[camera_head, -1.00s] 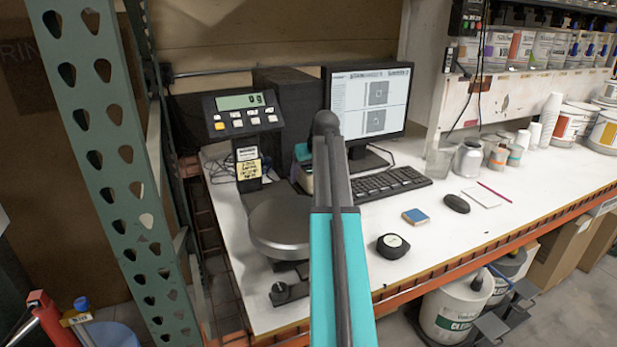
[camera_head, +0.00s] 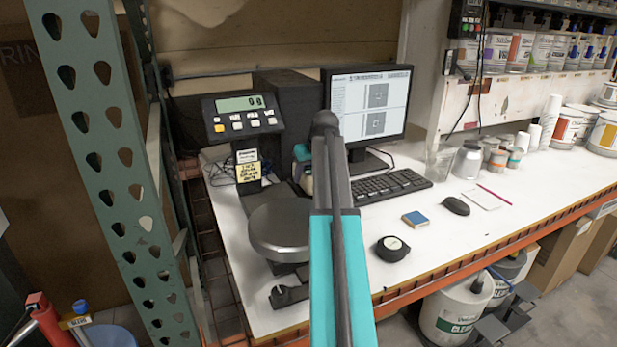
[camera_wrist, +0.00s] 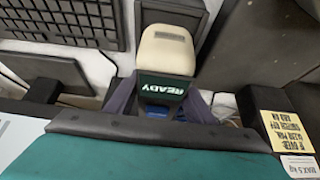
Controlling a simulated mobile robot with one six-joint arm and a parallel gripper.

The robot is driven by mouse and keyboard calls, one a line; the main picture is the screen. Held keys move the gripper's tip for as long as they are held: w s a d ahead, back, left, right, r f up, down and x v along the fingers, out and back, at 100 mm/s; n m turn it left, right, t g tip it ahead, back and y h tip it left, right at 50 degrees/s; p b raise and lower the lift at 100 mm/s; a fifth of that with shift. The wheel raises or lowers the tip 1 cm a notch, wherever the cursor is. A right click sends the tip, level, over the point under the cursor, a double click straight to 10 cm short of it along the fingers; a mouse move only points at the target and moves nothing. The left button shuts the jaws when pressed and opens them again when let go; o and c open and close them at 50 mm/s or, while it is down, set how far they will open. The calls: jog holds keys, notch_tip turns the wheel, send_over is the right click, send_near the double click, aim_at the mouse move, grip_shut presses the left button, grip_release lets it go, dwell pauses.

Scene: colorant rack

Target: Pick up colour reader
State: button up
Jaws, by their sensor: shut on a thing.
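The colour reader (camera_wrist: 167,55) shows in the wrist view with a cream body and a dark green face reading "READY". My gripper (camera_wrist: 162,107) is shut on it, with a dark finger on each side of its lower part. In the head view the colour reader (camera_head: 303,170) shows only partly, left of my arm and between the scale display and the monitor.
The scale (camera_head: 280,228) stands at the left of the white bench (camera_head: 430,225). The monitor (camera_head: 368,100) and keyboard (camera_head: 392,186) are close behind and right of my arm. A tape measure (camera_head: 391,248), blue block (camera_head: 415,218) and mouse (camera_head: 456,206) lie at front right.

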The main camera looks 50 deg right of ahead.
notch_tip(320, 180, up, 8)
jog(key=shift+w+r+b, duration=0.1)
jog(key=shift+b, duration=0.4)
jog(key=shift+r, duration=0.65)
